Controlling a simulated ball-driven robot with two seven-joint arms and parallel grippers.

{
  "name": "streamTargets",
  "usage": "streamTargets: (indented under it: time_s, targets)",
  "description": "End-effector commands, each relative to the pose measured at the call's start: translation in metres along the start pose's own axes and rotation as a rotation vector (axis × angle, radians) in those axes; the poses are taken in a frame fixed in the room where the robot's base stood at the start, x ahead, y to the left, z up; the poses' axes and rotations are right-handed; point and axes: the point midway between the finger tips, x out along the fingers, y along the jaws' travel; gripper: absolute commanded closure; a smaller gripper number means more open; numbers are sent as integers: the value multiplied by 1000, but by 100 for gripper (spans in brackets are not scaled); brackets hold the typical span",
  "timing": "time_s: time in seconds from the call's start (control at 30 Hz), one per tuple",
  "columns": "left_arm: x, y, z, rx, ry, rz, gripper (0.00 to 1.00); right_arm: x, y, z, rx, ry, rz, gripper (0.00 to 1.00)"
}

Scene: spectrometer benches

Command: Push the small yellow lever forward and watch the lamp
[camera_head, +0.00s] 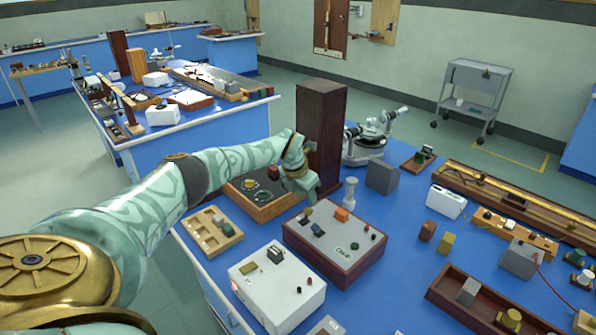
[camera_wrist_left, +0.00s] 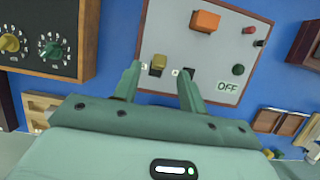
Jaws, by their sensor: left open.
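The small yellow lever (camera_wrist_left: 159,62) stands on the grey top of a wood-sided box (camera_wrist_left: 205,55), near its left edge in the wrist view. This box (camera_head: 325,265) also shows in the head view, near the middle of the blue bench. My left gripper (camera_wrist_left: 160,72) is open, its two fingers on either side of the lever in the picture; I cannot tell whether they touch it. In the head view, the left gripper (camera_head: 307,188) is over the box's far left corner. An orange block (camera_wrist_left: 205,21) sits on the same panel; whether it is the lamp is unclear. My right gripper is out of view.
An "OFF" label (camera_wrist_left: 227,87) and a green knob (camera_wrist_left: 238,70) are on the panel. A dark wooden column (camera_head: 322,120) stands close behind the gripper. A wooden dial box (camera_head: 262,193) is to its left. A white box (camera_head: 277,290) stands in front.

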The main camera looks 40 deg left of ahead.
Motion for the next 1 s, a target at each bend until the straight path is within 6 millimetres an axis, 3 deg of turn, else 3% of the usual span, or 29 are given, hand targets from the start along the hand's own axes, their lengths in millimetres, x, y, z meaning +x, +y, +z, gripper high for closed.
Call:
streamTargets:
  time_s: [0.03, 0.1, 0.33, 0.5, 1.0]
  targets:
    - [-21, 1, 1, 2, -3, 2, 58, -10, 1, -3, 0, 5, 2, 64]
    - [-38, 1, 1, 2, -3, 2, 58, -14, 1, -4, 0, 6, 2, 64]
    - [-78, 0, 0, 0, 0, 0, 58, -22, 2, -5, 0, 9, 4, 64]
    - [-88, 0, -1, -1, 2, 0, 58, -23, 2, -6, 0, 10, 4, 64]
    - [-89, 0, 0, 0, 2, 0, 58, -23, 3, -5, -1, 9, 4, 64]
